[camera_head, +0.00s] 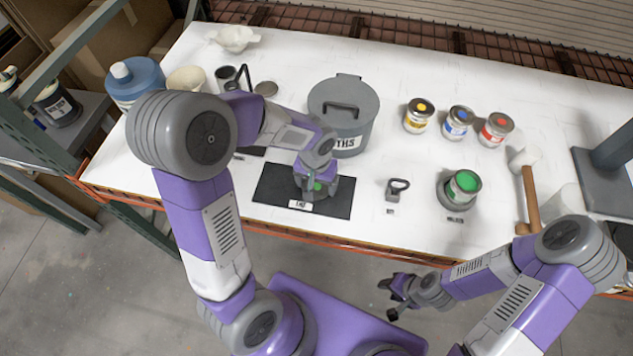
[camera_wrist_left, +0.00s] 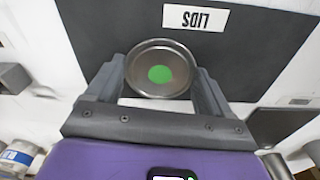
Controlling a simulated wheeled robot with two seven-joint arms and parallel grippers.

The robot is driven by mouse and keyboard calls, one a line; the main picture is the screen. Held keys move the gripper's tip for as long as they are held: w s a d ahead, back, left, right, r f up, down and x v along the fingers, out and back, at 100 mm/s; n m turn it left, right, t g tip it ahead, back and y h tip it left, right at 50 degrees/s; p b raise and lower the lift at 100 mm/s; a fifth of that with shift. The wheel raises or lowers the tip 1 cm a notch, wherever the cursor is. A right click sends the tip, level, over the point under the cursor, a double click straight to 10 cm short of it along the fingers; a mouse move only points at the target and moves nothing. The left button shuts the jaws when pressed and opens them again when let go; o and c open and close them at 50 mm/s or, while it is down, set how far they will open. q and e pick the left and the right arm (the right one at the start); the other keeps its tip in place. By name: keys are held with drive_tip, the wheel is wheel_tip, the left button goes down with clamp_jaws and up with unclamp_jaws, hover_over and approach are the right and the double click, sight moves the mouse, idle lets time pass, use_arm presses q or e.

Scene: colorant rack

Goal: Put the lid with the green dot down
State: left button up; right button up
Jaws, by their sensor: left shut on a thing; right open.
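The metal lid with the green dot (camera_wrist_left: 161,69) is between the fingers of my left gripper (camera_wrist_left: 163,84), which is shut on it. In the head view the left gripper (camera_head: 318,186) points down over the dark mat (camera_head: 272,187) labelled LIDS, and the green dot shows between its fingers. The lid is over the mat; I cannot tell whether it touches it. An open can of green paint (camera_head: 465,184) stands on a round grey base to the right. My right gripper (camera_head: 398,294) is open and empty, off the table's front edge.
A grey lidded pot (camera_head: 344,112) stands behind the mat. Cans with yellow (camera_head: 419,115), blue (camera_head: 458,122) and red (camera_head: 496,129) stand farther back. A mallet (camera_head: 530,190) lies at the right. The mat around the lid looks clear.

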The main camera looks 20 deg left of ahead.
use_arm(q)
drive_tip(key=shift+f, duration=0.1)
drive_tip(key=o, duration=0.5)
drive_tip(key=shift+f, duration=0.1)
drive_tip(key=o, duration=0.4)
drive_tip(key=shift+c, duration=0.2)
drive_tip(key=shift+r, duration=0.25)
wheel_tip(320, 180, up, 12)
drive_tip(key=p, duration=0.2)
drive_tip(key=shift+s, duration=0.35)
